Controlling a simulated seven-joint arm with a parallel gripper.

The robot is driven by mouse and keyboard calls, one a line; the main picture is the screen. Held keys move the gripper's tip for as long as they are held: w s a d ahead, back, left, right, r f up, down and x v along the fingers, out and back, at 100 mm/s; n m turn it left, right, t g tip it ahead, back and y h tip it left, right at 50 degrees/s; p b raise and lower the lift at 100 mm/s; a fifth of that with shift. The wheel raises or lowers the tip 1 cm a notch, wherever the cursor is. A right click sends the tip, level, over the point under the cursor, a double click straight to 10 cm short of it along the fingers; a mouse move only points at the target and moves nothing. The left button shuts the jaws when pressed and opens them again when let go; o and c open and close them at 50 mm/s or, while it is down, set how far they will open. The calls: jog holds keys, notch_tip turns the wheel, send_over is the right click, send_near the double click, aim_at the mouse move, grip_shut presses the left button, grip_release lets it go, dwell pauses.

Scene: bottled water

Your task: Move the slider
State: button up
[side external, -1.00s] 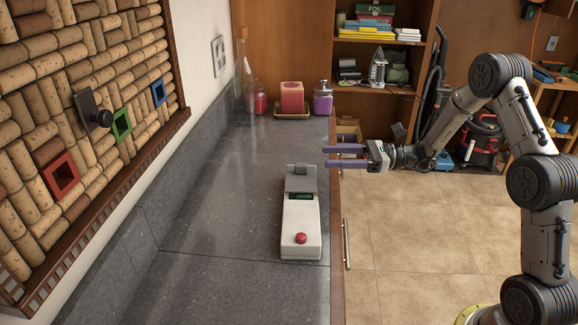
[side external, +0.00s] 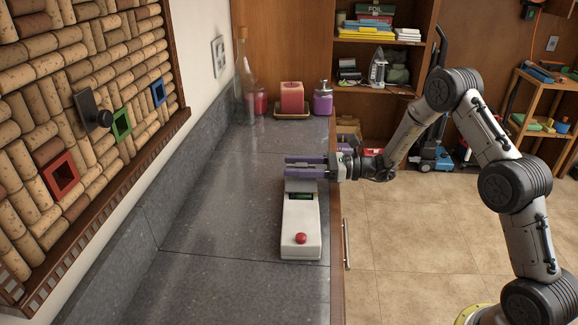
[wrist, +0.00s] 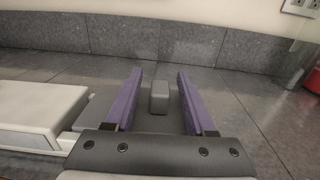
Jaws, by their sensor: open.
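A white box-shaped device (side external: 300,222) with a red button (side external: 300,238) and a small dark green display (side external: 301,196) lies on the grey counter. Its grey slider plate (side external: 299,185) is at the far end, partly hidden under my fingers. In the wrist view, the slider's small upright grey knob (wrist: 159,96) stands between my two purple fingers, with a gap on each side. My gripper (side external: 289,165) is open around the knob, reaching in from the right over the counter edge. It also shows in the wrist view (wrist: 160,76). The white body (wrist: 40,112) lies left of the fingers there.
A cork board (side external: 60,110) with coloured square frames hangs on the left wall. The counter left of the device is clear.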

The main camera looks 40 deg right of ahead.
jog(key=shift+x, duration=0.9)
grip_shut()
dwell(0.9)
